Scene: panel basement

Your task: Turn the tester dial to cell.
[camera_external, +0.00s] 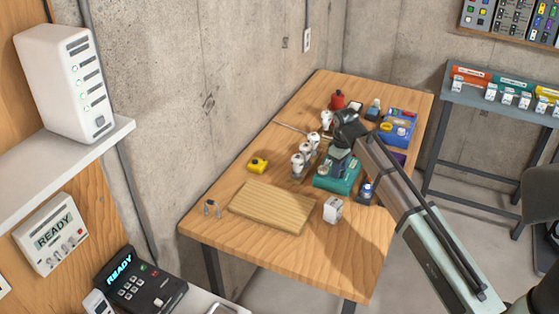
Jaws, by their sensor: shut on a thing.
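The tester looks to be the teal box (322,183) on the right half of the wooden table, in the external view. My gripper (340,165) points down over the top of this box and is shut at its dial. The fingertips and the dial are small and dark, and my gripper mostly hides the dial. I cannot read its setting or the cell mark.
Around the box stand white bulbs (298,162), a small white box (333,210), a blue bottle (366,190), a blue case (400,125) and a red canister (337,100). A wooden board (272,206) and a yellow item (257,164) lie left on the table (225,222).

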